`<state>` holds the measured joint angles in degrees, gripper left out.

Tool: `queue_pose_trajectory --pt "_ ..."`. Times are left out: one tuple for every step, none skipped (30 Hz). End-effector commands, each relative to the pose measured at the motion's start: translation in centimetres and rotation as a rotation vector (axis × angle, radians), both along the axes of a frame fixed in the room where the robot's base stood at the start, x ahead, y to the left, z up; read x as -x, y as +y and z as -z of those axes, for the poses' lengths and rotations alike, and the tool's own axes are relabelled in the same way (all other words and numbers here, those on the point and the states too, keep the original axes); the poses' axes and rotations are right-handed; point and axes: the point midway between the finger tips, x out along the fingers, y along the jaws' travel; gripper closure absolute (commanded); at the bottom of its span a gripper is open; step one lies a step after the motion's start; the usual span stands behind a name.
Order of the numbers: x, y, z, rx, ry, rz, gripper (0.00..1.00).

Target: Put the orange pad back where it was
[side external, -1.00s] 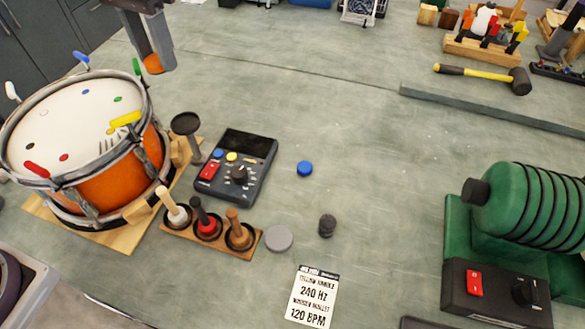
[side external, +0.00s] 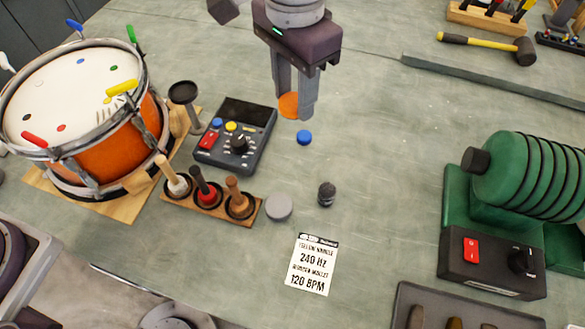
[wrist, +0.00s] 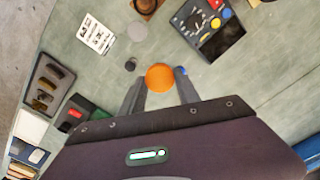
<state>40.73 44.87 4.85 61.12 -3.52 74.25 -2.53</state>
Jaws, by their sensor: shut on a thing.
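The orange pad (side external: 289,105) is a flat round disc held between the fingertips of my gripper (side external: 295,108), above the bench. It also shows in the wrist view (wrist: 160,77) between the two fingers. In the side view the gripper appears just above and behind the blue pad (side external: 304,137), which lies on the bench. A grey pad (side external: 278,206) and a small dark knobbed piece (side external: 326,194) lie nearer the front. The drum (side external: 85,110) stands at the left with coloured spots on its white head.
A control box (side external: 235,137) with knob and buttons sits left of the gripper. A mallet rack (side external: 210,200), a printed card (side external: 312,263) and a green ribbed machine (side external: 520,190) stand around. A rubber mallet (side external: 490,44) lies at the back right.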

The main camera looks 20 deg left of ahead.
Motion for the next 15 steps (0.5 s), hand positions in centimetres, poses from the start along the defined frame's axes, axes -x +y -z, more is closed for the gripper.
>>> queue_pose_trajectory --pt "0.1 0.1 1.3 -0.003 0.005 0.000 1.00" --pt "0.1 0.1 2.2 -0.003 0.004 0.000 1.00" --pt "0.1 0.1 3.2 -0.002 0.003 0.000 1.00" --pt "0.1 0.1 4.1 -0.003 0.004 0.000 1.00" --pt "0.1 0.1 5.0 -0.003 0.004 0.000 1.00" --pt "0.1 0.1 5.9 -0.002 0.002 0.000 1.00" --pt "0.1 0.1 6.6 -0.002 0.002 0.000 1.00" --pt "0.1 0.1 7.3 -0.002 0.003 0.000 1.00" --pt "0.0 0.0 7.9 0.000 0.001 0.000 1.00" --pt "0.0 0.1 8.4 -0.001 0.002 0.000 1.00" --pt "0.0 0.1 9.1 -0.001 0.002 0.000 1.00" --pt "0.1 0.1 10.1 -0.002 0.002 0.000 1.00" --pt "0.1 0.1 10.9 -0.002 0.003 0.000 1.00" --pt "0.1 0.1 11.7 -0.002 0.003 0.000 1.00" --pt "0.1 0.1 12.6 -0.002 0.002 0.001 1.00"
